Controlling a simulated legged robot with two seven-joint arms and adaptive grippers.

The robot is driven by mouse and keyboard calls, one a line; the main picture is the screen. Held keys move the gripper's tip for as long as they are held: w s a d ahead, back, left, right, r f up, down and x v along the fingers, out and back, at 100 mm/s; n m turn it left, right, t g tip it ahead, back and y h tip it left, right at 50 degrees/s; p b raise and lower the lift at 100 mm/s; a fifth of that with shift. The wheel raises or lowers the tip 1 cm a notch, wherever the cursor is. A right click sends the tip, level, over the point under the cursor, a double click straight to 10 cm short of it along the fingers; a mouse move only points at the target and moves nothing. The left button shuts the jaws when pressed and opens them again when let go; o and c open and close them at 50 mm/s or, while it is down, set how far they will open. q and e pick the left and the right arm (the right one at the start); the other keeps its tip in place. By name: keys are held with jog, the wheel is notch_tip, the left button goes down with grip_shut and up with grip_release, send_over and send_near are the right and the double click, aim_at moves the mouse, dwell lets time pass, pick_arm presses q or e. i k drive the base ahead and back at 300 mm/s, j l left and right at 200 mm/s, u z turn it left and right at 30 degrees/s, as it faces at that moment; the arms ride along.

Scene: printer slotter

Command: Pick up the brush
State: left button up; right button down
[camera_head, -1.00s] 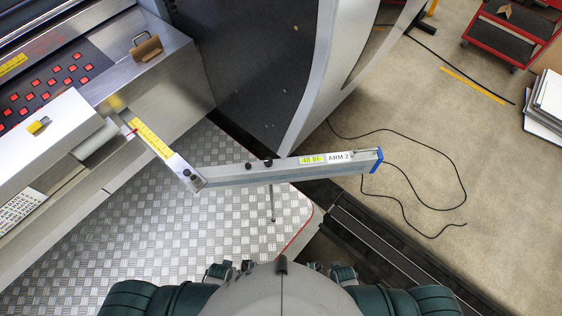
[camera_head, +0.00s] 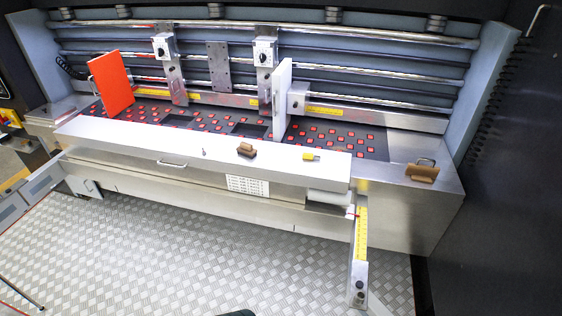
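Two small brown wooden objects that look like brushes are in view. One brown brush-like object (camera_head: 246,149) lies on the flat white-grey cover along the machine's front. The other brown brush-like object (camera_head: 422,172) lies on the metal surface at the machine's right end, beside a small metal handle. Both are too small to tell bristles clearly. Neither of my grippers is in view. Nothing touches either object.
A small yellow item (camera_head: 310,156) lies on the cover. An orange-red plate (camera_head: 112,84) and a white plate (camera_head: 282,98) stand upright behind it. A metal arm with a yellow scale (camera_head: 361,235) juts out at front right. The checker-plate floor (camera_head: 190,250) is clear.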

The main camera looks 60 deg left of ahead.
aim_at(245, 149)
jog(key=u, duration=2.4)
